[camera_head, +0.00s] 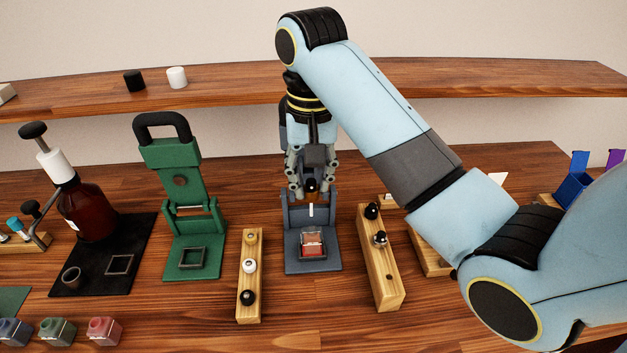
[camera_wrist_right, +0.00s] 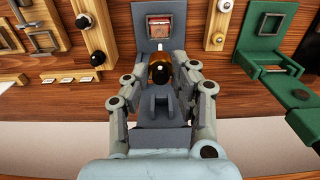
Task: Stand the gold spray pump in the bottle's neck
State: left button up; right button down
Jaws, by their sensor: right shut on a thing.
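My right gripper (camera_head: 311,186) is shut on the gold spray pump (camera_wrist_right: 159,57), whose dark and gold body shows between the fingers in the wrist view. In the head view a thin white tube (camera_head: 311,210) hangs below the fingers. The small red square bottle (camera_head: 312,243) stands in a frame on the blue-grey press stand's base, and it also shows in the right wrist view (camera_wrist_right: 159,23). The pump is held behind and above the bottle, apart from it. The bottle's neck is too small to make out. My left gripper is not in view.
Wooden racks with black and white knobs (camera_head: 248,267) (camera_head: 379,239) flank the stand. A green press (camera_head: 180,205) and a brown pump bottle (camera_head: 88,212) stand at left. Small coloured bottles (camera_head: 104,330) are at front left. A shelf (camera_head: 230,87) runs behind.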

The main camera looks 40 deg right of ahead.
aim_at(312, 187)
jog(key=shift+f, duration=2.15)
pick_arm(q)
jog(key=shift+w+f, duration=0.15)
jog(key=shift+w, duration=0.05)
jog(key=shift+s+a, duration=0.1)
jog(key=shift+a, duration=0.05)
pick_arm(e)
jog(key=shift+f, duration=0.1)
